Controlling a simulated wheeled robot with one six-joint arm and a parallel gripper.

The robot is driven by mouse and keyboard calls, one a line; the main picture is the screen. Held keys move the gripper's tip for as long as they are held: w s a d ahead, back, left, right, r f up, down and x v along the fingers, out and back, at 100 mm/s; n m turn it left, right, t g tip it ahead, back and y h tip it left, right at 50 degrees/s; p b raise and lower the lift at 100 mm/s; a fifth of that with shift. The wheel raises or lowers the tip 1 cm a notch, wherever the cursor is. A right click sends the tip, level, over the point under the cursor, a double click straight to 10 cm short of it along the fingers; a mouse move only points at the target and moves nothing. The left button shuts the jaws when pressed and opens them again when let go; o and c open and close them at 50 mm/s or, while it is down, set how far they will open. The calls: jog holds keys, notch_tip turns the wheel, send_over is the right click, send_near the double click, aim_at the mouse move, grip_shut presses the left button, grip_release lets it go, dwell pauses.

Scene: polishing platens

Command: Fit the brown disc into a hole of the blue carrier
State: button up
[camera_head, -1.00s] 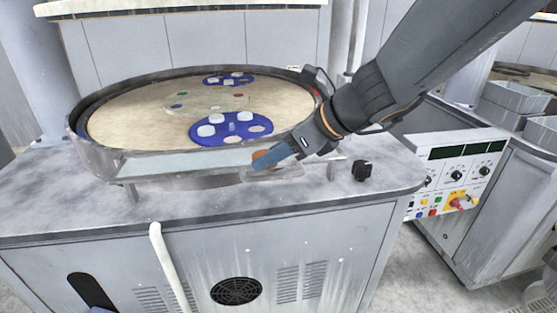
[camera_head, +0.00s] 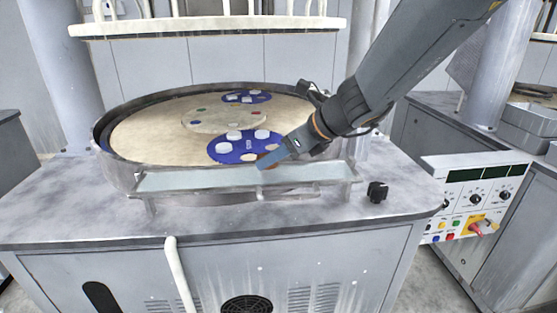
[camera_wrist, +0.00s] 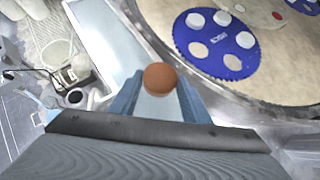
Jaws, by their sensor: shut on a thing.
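The brown disc (camera_wrist: 159,77) is held between the two blue fingers of my gripper (camera_wrist: 160,88) in the wrist view. In the head view my gripper (camera_head: 268,162) is at the front right rim of the platen, with only a sliver of brown showing. The near blue carrier (camera_head: 215,153) lies flat on the platen, just behind and left of the gripper. In the wrist view this carrier (camera_wrist: 215,49) is up and right of the disc, apart from it. It holds several white discs, and two of its holes, on the side nearer the disc, look empty.
The round beige platen (camera_head: 140,135) has a raised metal rim. A long pale shelf (camera_head: 200,180) runs along its front. A second blue carrier (camera_head: 247,97) with white pieces lies farther back. A small black knob (camera_head: 377,191) stands on the machine top at right.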

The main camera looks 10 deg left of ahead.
jog(key=shift+w+a+f+p, duration=0.55)
jog(key=shift+w+a, duration=1.15)
jog(key=shift+w, duration=0.8)
jog(key=shift+w+a+f+p, duration=0.55)
jog(key=shift+w+a, duration=1.1)
jog(key=shift+w, duration=0.9)
jog(key=shift+w+a+f+p, duration=0.55)
jog(key=shift+w+a, duration=1.15)
jog(key=shift+w, duration=0.8)
jog(key=shift+w+a+f+b, duration=0.1)
jog(key=shift+f+b, duration=0.3)
jog(key=shift+f, duration=0.05)
jog(key=shift+f+b, duration=0.9)
jog(key=shift+f, duration=0.3)
jog(key=shift+f, duration=0.25)
jog(key=o, duration=1.1)
jog(key=shift+o, duration=0.2)
